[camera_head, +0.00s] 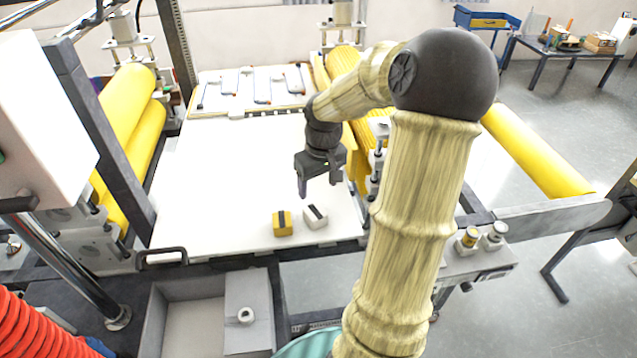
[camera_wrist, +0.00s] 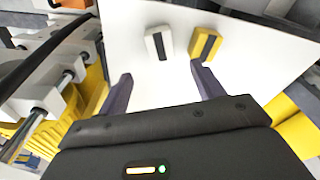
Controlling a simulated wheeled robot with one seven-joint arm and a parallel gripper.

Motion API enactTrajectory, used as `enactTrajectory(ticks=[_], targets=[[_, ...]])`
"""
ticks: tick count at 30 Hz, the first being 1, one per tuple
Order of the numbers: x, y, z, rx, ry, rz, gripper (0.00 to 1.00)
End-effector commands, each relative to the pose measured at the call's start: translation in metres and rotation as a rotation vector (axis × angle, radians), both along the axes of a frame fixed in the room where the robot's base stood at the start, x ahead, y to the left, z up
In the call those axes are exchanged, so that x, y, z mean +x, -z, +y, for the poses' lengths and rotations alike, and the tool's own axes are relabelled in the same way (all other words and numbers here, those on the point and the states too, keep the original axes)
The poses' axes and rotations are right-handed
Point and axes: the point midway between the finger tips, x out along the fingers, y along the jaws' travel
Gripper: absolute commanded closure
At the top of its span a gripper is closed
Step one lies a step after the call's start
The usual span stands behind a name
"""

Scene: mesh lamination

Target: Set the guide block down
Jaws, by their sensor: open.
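Two small blocks rest on the white table (camera_head: 210,180) near its front edge. One is a yellow block (camera_head: 283,223) with a dark stripe on top; the other is a white block (camera_head: 316,216) with a dark stripe, just right of it. I cannot tell by looks which is the guide block. In the wrist view the white block (camera_wrist: 152,43) and yellow block (camera_wrist: 198,45) lie beyond the fingertips, with a small gap between them. My gripper (camera_head: 319,186) is open and empty, above the table and behind the blocks. Its spread fingers also show in the wrist view (camera_wrist: 160,78).
Yellow rollers (camera_head: 130,105) flank the table on the left, and more yellow rollers (camera_head: 535,150) run on the right. A white tray (camera_head: 255,105) with several grey-blue pieces lies at the back. A grey open bin (camera_head: 195,310) stands in front. The table's left half is clear.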

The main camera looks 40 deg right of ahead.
Motion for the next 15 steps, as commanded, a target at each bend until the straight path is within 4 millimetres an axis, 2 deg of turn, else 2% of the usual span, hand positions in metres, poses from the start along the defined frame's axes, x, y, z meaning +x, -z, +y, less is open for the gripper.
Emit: enactTrajectory(ticks=[4, 7, 11, 15], targets=[[0.000, 0.001, 0.003, -0.001, -0.003, 0.001, 0.33], [-0.001, 0.002, 0.013, -0.005, -0.012, 0.006, 0.33], [-0.004, 0.007, 0.042, -0.015, -0.034, 0.016, 0.33], [-0.014, 0.013, 0.078, -0.030, -0.057, 0.019, 0.33]])
